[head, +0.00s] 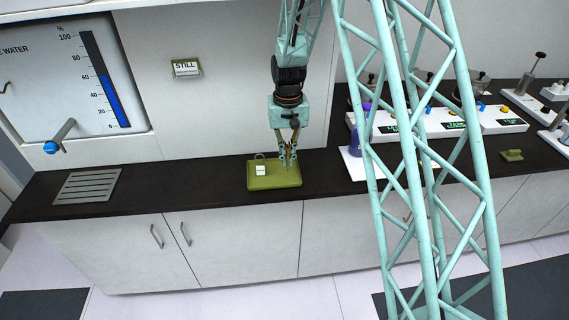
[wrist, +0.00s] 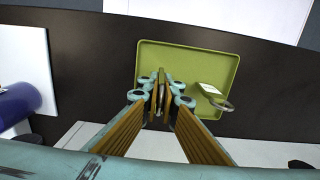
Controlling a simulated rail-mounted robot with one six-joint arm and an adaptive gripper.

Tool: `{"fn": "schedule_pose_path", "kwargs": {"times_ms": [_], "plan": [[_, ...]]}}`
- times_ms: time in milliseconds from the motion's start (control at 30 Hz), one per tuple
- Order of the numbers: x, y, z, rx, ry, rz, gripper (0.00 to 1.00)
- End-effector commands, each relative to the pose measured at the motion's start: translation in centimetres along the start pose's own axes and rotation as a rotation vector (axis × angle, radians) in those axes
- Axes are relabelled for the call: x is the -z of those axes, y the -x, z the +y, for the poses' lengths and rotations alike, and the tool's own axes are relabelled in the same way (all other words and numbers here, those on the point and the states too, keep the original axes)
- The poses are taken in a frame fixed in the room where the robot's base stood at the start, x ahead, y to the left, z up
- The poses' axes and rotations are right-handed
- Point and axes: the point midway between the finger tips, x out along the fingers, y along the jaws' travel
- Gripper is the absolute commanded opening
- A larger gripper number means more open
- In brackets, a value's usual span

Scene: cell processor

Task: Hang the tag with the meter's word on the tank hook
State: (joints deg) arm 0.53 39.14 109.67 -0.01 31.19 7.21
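The tank meter (head: 105,85) at the upper left of the head view has a 0 to 100 scale and a blue bar to roughly 60. A small dark hook (head: 7,87) shows at the far left edge. A sign (head: 186,67) reading STILL is on the wall. A green tray (head: 285,180) lies on the counter; a white tag (head: 261,170) with a ring lies in it, its word unreadable. My gripper (head: 288,161) points down over the tray, its fingers close together. In the wrist view (wrist: 161,98) something thin and grey shows between the fingertips; whether they grip it is unclear.
A blue-ended lever (head: 60,137) sticks out below the meter. A grey slatted plate (head: 88,187) lies on the left counter. To the right stand a purple vessel (head: 361,130) and a white console (head: 470,122).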

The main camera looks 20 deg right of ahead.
Motion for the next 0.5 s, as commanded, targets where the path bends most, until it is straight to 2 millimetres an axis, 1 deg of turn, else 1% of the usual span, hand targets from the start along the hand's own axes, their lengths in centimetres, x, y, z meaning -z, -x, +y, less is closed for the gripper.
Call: {"fn": "schedule_pose_path", "kwargs": {"times_ms": [167,500], "plan": [[0.65,-0.1,-0.39,0.0,0.0,0.0,0.0],[0.74,-0.1,-0.45,0.0,0.0,0.0,0.0]]}}
